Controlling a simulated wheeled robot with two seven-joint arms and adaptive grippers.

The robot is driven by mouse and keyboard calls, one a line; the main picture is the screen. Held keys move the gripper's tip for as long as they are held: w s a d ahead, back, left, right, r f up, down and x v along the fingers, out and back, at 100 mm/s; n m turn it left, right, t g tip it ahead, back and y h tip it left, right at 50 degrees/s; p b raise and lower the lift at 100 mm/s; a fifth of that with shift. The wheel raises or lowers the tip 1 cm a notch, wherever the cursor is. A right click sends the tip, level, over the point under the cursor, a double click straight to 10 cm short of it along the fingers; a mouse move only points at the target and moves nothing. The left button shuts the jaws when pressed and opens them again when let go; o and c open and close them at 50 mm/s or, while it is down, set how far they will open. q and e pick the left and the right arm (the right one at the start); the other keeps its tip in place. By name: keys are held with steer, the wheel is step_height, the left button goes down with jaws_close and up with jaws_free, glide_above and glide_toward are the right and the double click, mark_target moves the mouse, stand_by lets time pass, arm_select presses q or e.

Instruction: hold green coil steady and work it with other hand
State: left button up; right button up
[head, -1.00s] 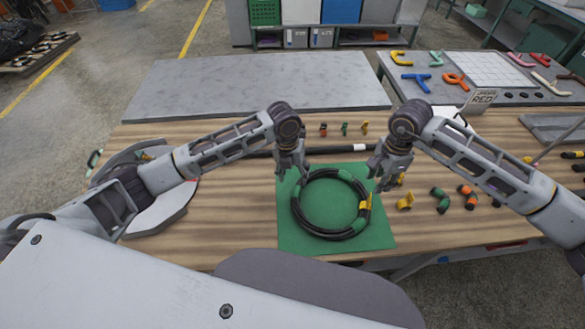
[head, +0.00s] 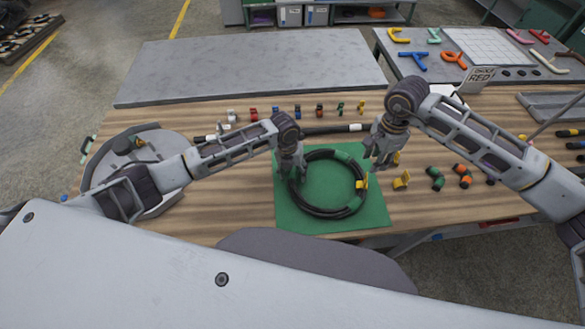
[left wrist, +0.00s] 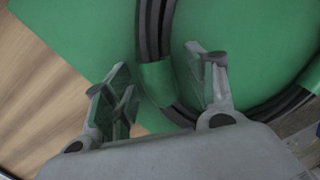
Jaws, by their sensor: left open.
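The coil (head: 318,211) is a black hose ring with green bands and a yellow piece on its right side. It lies flat on a green mat (head: 335,223). My left gripper (head: 293,174) is open at the coil's upper left edge. In the left wrist view, the coil (left wrist: 152,28) and one green band (left wrist: 157,82) show between the spread fingers of the left gripper (left wrist: 165,90); I cannot tell whether they touch. My right gripper (head: 375,160) is above the mat's right edge, apart from the coil. Its finger opening is unclear.
Several small coloured fittings (head: 319,110) stand in a row behind the mat. More fittings (head: 436,180) lie to the right. A round grey fixture (head: 153,150) is at the left. A black rod with white ends (head: 325,131) lies behind the mat. Bare wood (head: 235,208) shows left of the mat.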

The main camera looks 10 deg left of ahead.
arm_select(q)
jaws_close()
jaws_free()
stand_by(0.4)
steer(key=shift+a+r, duration=0.25)
steer(key=shift+r, duration=1.75)
steer(key=shift+a+r, duration=0.25)
steer(key=shift+r, duration=1.7)
steer(key=shift+a+r, duration=0.25)
steer(key=shift+r, duration=1.75)
steer(key=shift+f, duration=0.1)
